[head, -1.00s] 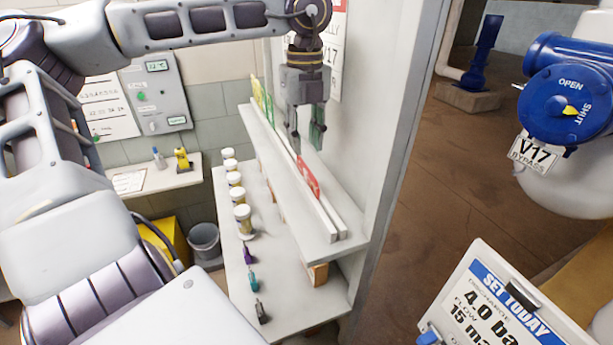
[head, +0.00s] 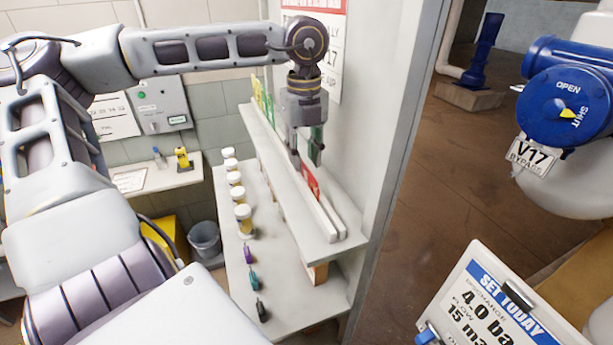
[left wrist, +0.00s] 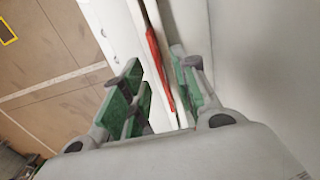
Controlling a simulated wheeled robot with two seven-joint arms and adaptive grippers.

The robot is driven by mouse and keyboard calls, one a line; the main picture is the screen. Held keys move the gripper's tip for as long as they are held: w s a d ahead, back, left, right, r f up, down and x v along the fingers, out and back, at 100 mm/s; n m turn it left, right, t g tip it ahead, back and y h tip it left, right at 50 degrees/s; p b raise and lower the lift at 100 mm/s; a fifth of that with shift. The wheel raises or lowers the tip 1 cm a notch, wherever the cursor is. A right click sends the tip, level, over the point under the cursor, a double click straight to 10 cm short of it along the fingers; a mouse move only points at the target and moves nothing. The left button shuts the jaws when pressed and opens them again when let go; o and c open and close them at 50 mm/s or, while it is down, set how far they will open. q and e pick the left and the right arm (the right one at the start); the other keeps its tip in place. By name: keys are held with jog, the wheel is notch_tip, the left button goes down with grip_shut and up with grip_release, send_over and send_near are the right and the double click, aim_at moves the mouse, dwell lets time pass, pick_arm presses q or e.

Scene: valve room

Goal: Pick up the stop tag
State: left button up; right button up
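The red stop tag (head: 310,183) stands on edge in the slotted rail on the upper shelf. It also shows in the left wrist view as a thin red strip (left wrist: 159,65) between my fingers. My left gripper (head: 306,164) points down over the rail, with its fingertips at the height of the tag's upper part. In the left wrist view its green-padded fingers (left wrist: 163,95) are apart on either side of the tag, and a gap shows beside it. My right gripper is not in view.
Green and yellow tags (head: 262,103) stand farther back in the same rail. The upper shelf (head: 325,252) stands against a wall panel on its right. Several lidded jars (head: 243,218) and small coloured items line the lower shelf.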

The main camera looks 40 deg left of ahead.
aim_at(304, 165)
pick_arm(q)
jog(key=shift+a+f+p, duration=0.1)
jog(key=shift+f+p, duration=0.25)
jog(key=shift+f, duration=1.25)
grip_shut()
